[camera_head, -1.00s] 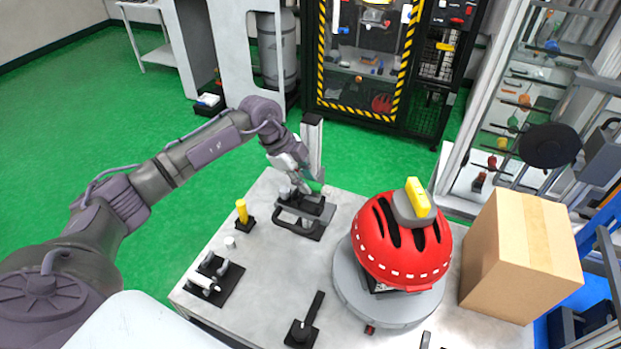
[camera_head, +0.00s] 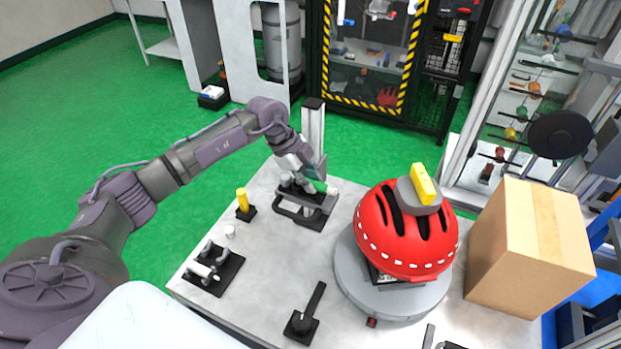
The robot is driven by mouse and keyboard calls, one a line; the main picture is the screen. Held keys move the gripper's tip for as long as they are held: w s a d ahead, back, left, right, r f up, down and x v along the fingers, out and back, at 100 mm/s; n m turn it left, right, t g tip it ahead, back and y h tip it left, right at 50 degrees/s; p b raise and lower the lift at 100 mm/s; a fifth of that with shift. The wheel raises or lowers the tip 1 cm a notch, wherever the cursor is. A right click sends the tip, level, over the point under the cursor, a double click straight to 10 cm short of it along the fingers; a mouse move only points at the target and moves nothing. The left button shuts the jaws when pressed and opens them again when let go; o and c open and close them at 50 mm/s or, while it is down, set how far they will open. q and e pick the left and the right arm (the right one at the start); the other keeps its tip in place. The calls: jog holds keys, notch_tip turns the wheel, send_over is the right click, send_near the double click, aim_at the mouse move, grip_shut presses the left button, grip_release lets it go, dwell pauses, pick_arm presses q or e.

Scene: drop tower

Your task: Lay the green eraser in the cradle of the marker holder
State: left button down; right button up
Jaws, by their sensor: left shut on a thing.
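The gripper hides part of the block. Just below is a black fixture with a looped handle (camera_head: 302,213); I cannot tell whether block and fixture touch. A black base with short grey posts and a white cylinder across them, which looks like the marker holder (camera_head: 213,269), stands at the table's left front edge. My right gripper is out of view.
A yellow peg on a black base (camera_head: 242,202) and a small white cylinder (camera_head: 229,231) stand between them. A red helmet (camera_head: 405,235) sits on a round grey stand, with a cardboard box (camera_head: 530,245) to its right. A black lever (camera_head: 305,318) stands in front. The table's middle is clear.

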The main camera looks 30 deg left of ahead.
pick_arm(q)
jog(key=shift+d+f, duration=0.1)
dwell(0.3)
jog(key=c, duration=0.9)
grip_release()
jog(key=shift+r+p, duration=3.25)
jog(key=shift+r, duration=0.35)
jog(key=shift+s+f, duration=0.15)
